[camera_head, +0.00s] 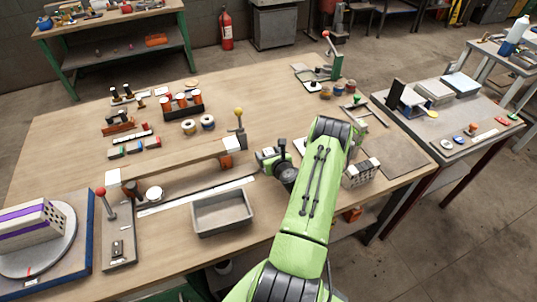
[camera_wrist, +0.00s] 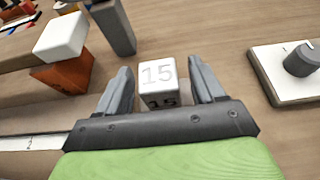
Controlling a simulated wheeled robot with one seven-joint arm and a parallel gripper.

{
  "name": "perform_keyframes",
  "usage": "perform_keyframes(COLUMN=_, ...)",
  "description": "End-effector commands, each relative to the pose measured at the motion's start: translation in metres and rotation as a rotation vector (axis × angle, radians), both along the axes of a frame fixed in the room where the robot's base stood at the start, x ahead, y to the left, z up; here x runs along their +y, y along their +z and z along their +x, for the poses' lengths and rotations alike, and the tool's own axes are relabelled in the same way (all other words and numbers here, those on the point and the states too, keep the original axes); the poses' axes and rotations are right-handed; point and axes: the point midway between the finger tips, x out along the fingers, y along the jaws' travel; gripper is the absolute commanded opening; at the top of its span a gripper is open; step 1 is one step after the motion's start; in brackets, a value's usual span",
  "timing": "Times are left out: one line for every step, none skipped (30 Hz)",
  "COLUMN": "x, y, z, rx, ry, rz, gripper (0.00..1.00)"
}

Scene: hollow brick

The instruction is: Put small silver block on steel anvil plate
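A small silver-white block marked "15" (camera_wrist: 158,74) stands on the wooden table between the two fingers of my gripper (camera_wrist: 160,88) in the wrist view. The gripper is open, with a visible gap on each side of the block. In the head view my gripper (camera_head: 264,158) is low over the middle of the table, and I cannot make out the block there. A flat grey-brown plate (camera_head: 396,154) lies bare at the table's right end; it may be the steel anvil plate, but I cannot tell for sure.
An orange block with a white top (camera_wrist: 62,55) and a grey post (camera_wrist: 114,26) stand left of the gripper. A white pad with a dark knob (camera_wrist: 300,62) is at right. A grey tray (camera_head: 222,212) lies at the front. A slotted block (camera_head: 360,172) stands beside the plate.

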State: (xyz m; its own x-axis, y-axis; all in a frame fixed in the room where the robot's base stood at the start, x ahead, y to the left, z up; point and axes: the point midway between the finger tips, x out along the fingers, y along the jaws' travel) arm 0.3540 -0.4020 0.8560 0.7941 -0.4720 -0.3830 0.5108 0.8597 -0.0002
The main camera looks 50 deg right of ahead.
Motion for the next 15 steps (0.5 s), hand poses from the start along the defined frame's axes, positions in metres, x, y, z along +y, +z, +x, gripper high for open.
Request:
perform_keyframes(x=0.000, y=0.000, z=0.000, rx=0.000, ry=0.000, rz=0.000, gripper=0.68)
perform_keyframes(x=0.000, y=0.000, z=0.000, rx=0.000, ry=0.000, rz=0.000, gripper=0.68)
perform_keyframes(x=0.000, y=0.000, z=0.000, rx=0.000, ry=0.000, rz=0.000, gripper=0.68)
perform_keyframes(x=0.000, y=0.001, z=0.000, rx=0.000, ry=0.000, rz=0.000, gripper=0.68)
perform_keyframes(x=0.000, y=0.002, z=0.000, rx=0.000, ry=0.000, rz=0.000, gripper=0.68)
perform_keyframes(x=0.000, y=0.006, z=0.000, rx=0.000, ry=0.000, rz=0.000, gripper=0.68)
perform_keyframes(x=0.001, y=0.005, z=-0.004, rx=0.000, ry=-0.002, rz=0.003, gripper=0.68)
perform_keyframes(x=0.004, y=0.006, z=-0.009, rx=0.002, ry=-0.002, rz=0.005, gripper=0.68)
perform_keyframes(x=0.008, y=0.008, z=-0.016, rx=0.001, ry=-0.005, rz=0.007, gripper=0.68)
perform_keyframes(x=0.012, y=0.012, z=-0.022, rx=0.001, ry=-0.005, rz=0.008, gripper=0.68)
perform_keyframes(x=0.015, y=0.015, z=-0.029, rx=0.000, ry=-0.008, rz=0.008, gripper=0.68)
perform_keyframes(x=0.020, y=0.018, z=-0.038, rx=0.001, ry=-0.008, rz=0.010, gripper=0.68)
perform_keyframes(x=0.025, y=0.022, z=-0.045, rx=0.001, ry=-0.008, rz=0.010, gripper=0.68)
perform_keyframes(x=0.029, y=0.025, z=-0.051, rx=-0.001, ry=-0.009, rz=0.010, gripper=0.68)
perform_keyframes(x=0.034, y=0.029, z=-0.060, rx=-0.001, ry=-0.009, rz=0.012, gripper=0.68)
